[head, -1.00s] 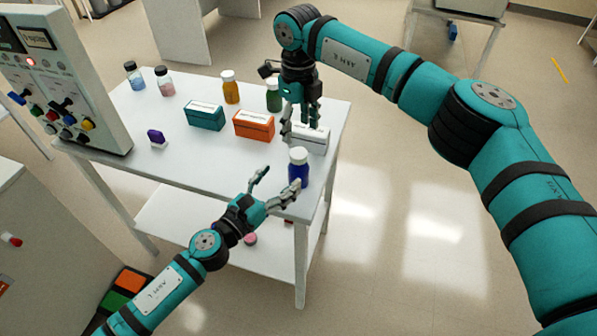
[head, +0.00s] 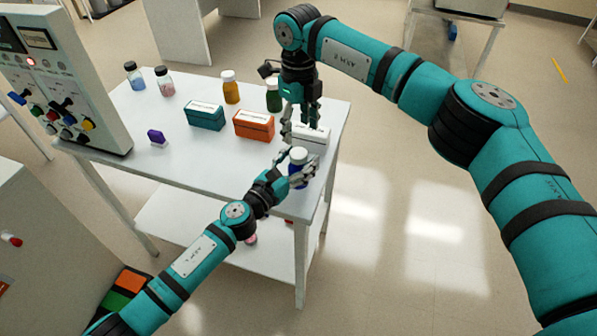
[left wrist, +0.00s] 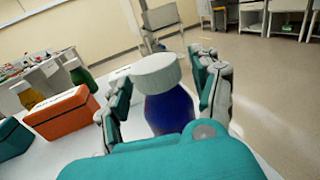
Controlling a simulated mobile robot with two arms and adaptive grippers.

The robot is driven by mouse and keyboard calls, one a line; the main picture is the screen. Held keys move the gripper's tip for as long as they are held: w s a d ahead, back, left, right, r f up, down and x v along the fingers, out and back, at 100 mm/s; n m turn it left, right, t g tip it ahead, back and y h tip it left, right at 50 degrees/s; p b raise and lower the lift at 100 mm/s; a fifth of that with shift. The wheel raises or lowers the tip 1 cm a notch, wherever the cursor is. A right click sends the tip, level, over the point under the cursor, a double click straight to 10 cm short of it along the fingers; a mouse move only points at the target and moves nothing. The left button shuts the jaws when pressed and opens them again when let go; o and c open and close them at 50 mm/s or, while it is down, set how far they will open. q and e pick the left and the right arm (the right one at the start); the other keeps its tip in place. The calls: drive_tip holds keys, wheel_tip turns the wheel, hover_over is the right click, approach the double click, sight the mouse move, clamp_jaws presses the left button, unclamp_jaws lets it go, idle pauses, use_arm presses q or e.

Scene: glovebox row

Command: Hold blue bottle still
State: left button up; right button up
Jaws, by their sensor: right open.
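The blue bottle (head: 299,168) with a white cap stands upright near the right front corner of the white table. My left gripper (head: 296,164) is at it, with one finger on each side. In the left wrist view the bottle (left wrist: 168,108) is between the two fingers of the left gripper (left wrist: 165,100), and gaps show beside it, so the fingers look apart from it. My right gripper (head: 301,128) points down, open, just behind the bottle near the white box (head: 312,138). The bottle's lower part is partly hidden by the left gripper.
An orange box (head: 254,125) and a teal box (head: 205,116) stand left of the white box. Behind are an amber bottle (head: 231,88) and a green bottle (head: 273,97). A control panel (head: 70,85) stands at left. The table's front left is mostly clear.

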use_arm(q)
clamp_jaws()
drive_tip(key=shift+s, duration=0.1)
drive_tip(key=shift+f, duration=0.1)
